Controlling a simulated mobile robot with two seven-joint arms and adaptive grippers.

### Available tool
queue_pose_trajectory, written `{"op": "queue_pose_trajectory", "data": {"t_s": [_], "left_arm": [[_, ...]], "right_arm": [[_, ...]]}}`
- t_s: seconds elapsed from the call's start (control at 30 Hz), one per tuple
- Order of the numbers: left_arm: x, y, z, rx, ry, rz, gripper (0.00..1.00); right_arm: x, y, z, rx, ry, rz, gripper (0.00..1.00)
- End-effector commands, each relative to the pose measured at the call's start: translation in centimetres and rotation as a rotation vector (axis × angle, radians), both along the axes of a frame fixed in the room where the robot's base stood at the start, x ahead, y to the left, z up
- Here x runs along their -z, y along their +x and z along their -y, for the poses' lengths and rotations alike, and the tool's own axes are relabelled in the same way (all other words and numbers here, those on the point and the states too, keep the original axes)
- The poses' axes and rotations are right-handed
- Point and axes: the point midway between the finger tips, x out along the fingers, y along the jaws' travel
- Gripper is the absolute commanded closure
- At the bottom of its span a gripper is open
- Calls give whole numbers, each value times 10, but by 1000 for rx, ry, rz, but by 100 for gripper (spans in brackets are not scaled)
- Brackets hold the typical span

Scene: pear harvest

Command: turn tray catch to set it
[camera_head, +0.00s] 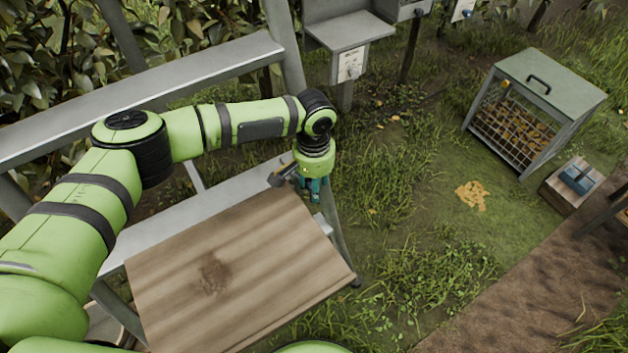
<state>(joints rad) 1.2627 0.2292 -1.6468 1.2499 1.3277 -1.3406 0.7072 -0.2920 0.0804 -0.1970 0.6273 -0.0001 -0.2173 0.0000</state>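A wooden tray (240,270) with a brown stain lies on a grey metal frame (165,222) in the head view. My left gripper (315,192) points down at the tray's far right corner, beside the frame's right end. Its teal fingers are small and partly overlap the grass behind, so I cannot tell whether they are open or shut, or touching anything. A small dark part sticks out just left of the gripper; I cannot tell whether it is the tray catch or part of my wrist. No catch shows clearly elsewhere. My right gripper is out of view.
A grey rail (200,72) slopes behind my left arm. Grey boxes on posts (350,32) stand at the back. A green-topped mesh crate (535,105) and a wooden block with a blue item (578,178) stand at right. Grass right of the tray is open.

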Motion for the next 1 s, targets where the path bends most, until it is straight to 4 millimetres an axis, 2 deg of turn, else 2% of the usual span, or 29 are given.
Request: {"op": "queue_pose_trajectory", "data": {"t_s": [0.03, 0.07, 0.1, 0.17, 0.4, 0.7, 1.0], "left_arm": [[0, 0, 0, 0, 0, 0, 55], [0, 0, 0, 0, 0, 0, 59], [0, 0, 0, 0, 0, 0, 75], [0, 0, 0, 0, 0, -1, 99], [-1, 0, -1, -1, -5, 2, 100], [-1, -9, -9, -3, -178, 117, 100], [3, -10, -12, -1, -298, 214, 100]], "right_arm": [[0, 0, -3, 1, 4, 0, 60], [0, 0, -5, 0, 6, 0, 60], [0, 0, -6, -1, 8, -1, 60], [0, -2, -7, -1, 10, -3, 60], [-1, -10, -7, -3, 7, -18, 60], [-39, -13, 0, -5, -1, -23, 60], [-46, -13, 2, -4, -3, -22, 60]]}}
